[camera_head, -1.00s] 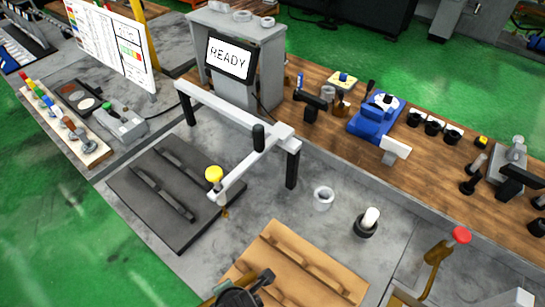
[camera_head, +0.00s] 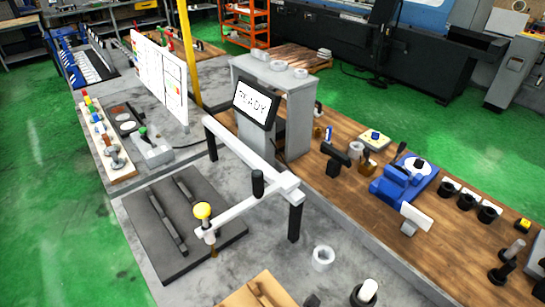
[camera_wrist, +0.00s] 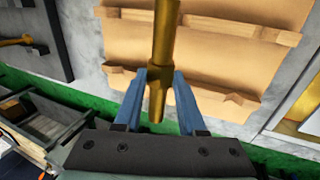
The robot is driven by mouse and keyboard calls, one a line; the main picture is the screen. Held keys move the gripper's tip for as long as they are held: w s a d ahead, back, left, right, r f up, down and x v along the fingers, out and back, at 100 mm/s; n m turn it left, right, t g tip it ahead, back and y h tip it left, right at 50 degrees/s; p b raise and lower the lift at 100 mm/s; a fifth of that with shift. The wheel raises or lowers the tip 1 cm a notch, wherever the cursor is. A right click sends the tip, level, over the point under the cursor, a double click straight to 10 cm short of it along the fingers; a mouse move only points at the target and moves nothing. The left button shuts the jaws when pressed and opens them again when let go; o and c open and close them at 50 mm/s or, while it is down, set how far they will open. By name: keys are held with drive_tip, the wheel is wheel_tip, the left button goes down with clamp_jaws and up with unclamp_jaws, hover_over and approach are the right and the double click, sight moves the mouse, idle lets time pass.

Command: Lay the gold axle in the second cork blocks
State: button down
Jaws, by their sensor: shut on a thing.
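The gold axle (camera_wrist: 166,38) is upright in the wrist view, with a thicker collar near its lower end. My gripper (camera_wrist: 160,84) is shut on it there, with a blue finger on each side. Behind the axle is a tan cork board (camera_wrist: 210,55). It carries an upper row of notched blocks (camera_wrist: 215,25) and a lower row (camera_wrist: 215,93). The axle crosses in front of the upper row; I cannot tell whether it touches. In the head view only a corner of the tan board (camera_head: 246,291) shows, at the bottom edge; the axle is out of sight.
A dark plate (camera_head: 150,235) with two raised strips lies left of the board. A grey ring (camera_head: 322,257) and a white-topped black holder (camera_head: 364,294) stand to the right.

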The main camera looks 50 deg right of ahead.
drive_tip(key=shift+d+f+b, duration=0.1)
drive_tip(key=shift+f+b, duration=2.6)
drive_tip(key=shift+f, duration=0.7)
drive_tip(key=shift+c, duration=2)
unclamp_jaws()
drive_tip(key=shift+s, duration=0.1)
drive_tip(key=shift+f, duration=0.1)
drive_tip(key=b+v, duration=0.1)
drive_tip(key=v, duration=1.2)
